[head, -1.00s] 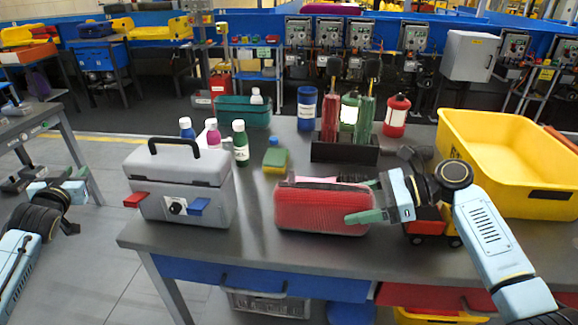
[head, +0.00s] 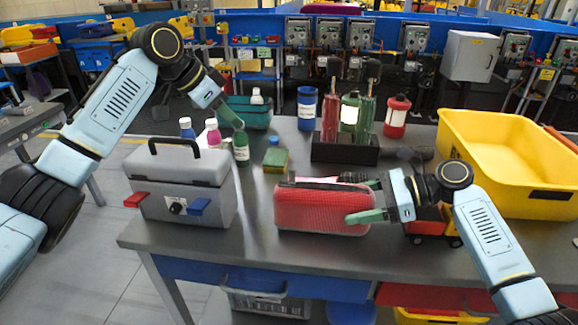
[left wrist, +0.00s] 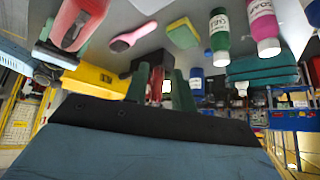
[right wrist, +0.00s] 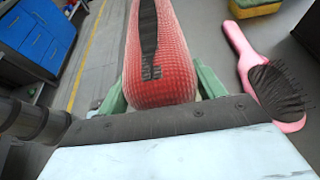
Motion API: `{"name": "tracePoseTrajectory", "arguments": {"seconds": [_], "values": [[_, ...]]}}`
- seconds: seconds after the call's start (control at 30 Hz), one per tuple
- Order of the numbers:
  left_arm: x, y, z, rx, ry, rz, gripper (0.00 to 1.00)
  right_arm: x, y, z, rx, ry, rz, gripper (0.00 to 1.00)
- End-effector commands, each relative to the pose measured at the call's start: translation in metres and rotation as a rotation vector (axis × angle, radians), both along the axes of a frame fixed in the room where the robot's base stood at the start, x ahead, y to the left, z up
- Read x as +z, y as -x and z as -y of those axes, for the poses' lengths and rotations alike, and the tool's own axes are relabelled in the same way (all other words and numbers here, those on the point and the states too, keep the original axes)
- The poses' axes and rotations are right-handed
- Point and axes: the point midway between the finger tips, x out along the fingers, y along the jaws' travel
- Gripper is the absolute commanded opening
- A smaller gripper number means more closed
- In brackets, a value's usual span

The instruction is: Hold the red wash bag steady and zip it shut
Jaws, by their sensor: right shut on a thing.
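The red wash bag (head: 318,208) lies on the table near its front edge, with a dark zip strip along its top. In the right wrist view the bag (right wrist: 160,82) points away from me; I cannot tell how far the zip is closed. My right gripper (head: 361,201) is shut on the bag's right end, one finger on each side. My left gripper (head: 230,115) is open and empty, in the air above the bottles, left of and behind the bag. Its two fingers stand apart in the left wrist view (left wrist: 160,88), where the bag (left wrist: 75,22) is at upper left.
A grey case (head: 180,185) with a handle stands left of the bag. A pink hairbrush (right wrist: 240,50) lies behind the bag. Bottles, a sponge (head: 275,158) and a dark rack (head: 343,150) stand further back. A yellow crate (head: 480,130) and a toy truck (head: 428,228) are at right.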

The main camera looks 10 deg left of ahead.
Motion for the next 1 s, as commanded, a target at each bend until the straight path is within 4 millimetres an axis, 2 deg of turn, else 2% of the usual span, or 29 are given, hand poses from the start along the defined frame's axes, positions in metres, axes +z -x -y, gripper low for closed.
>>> {"name": "tracePoseTrajectory", "arguments": {"seconds": [0.03,0.1,0.2,0.3,0.47,0.57,1.0], "values": [[0.010,0.012,0.023,-0.128,-0.047,-0.027,0.25,0.000,0.000,0.000,-0.001,0.000,0.000,0.34],[0.018,0.029,0.048,-0.297,-0.102,-0.062,0.25,0.000,0.000,0.000,-0.001,0.000,0.000,0.34],[0.027,0.048,0.072,-0.494,-0.161,-0.091,0.25,0.000,0.000,0.000,-0.001,0.000,0.000,0.34],[0.033,0.061,0.085,-0.617,-0.194,-0.105,0.25,0.000,0.000,0.000,-0.001,0.000,0.000,0.34],[0.032,0.068,0.094,-0.696,-0.213,-0.114,0.25,0.000,0.000,0.000,-0.001,0.000,-0.001,0.34],[0.021,0.069,0.098,-0.700,-0.213,-0.116,0.25,0.000,0.000,0.000,-0.001,0.000,-0.001,0.34],[-0.055,0.069,0.130,-0.696,-0.212,-0.114,0.25,0.000,0.000,0.000,0.000,0.000,-0.001,0.34]]}}
